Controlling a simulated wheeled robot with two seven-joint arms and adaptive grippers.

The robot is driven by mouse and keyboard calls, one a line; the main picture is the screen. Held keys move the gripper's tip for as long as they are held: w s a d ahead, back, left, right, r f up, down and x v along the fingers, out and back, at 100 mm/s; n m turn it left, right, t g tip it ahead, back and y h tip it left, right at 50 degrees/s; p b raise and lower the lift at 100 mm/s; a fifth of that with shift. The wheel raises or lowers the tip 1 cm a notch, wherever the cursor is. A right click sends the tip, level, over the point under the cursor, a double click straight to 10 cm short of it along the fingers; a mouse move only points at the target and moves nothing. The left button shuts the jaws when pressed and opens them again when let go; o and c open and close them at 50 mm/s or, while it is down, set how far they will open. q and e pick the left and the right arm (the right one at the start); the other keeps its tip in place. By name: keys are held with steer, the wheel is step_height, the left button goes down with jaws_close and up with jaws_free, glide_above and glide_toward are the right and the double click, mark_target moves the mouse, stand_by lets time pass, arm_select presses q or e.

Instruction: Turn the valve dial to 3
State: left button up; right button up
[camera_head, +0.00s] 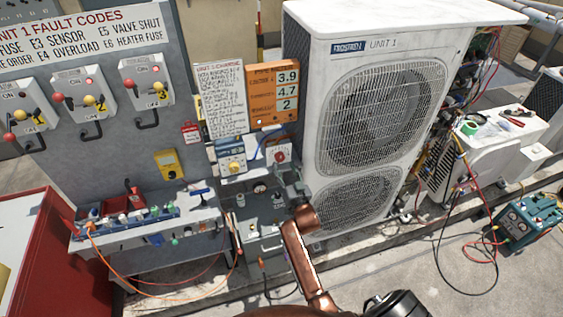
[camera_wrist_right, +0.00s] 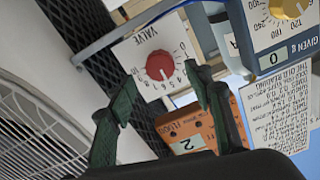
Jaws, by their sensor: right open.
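The valve dial is a round red knob (camera_wrist_right: 160,66) on a white plate marked VALVE, with a printed number scale around it. The plate looks tilted in the right wrist view. In the head view the red dial (camera_head: 281,156) sits below the orange board, left of the condenser. My right gripper (camera_head: 297,190) is in front of the panel, just below the dial. In the wrist view its two dark fingers (camera_wrist_right: 165,90) are apart, with the knob beyond and between them, and nothing is held. The knob's pointer is too small to read surely. My left gripper is not in view.
An orange board (camera_head: 273,93) reads 3.9, 4.7 and 2. A yellow dial (camera_head: 231,167) is left of the valve, with a paper chart (camera_head: 221,97) above. The condenser (camera_head: 382,120) stands close on the right. A cluttered bench (camera_head: 150,236) is on the left.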

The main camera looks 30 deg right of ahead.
mark_target(281, 159)
steer(key=shift+x, duration=2.05)
steer(key=shift+c, duration=0.4)
steer(key=c, duration=1.1)
steer(key=shift+n, duration=0.3)
steer(key=n, duration=0.2)
steer(key=shift+n, duration=0.4)
steer(key=n, duration=0.4)
steer(key=shift+f, duration=0.1)
steer(key=shift+n, duration=0.3)
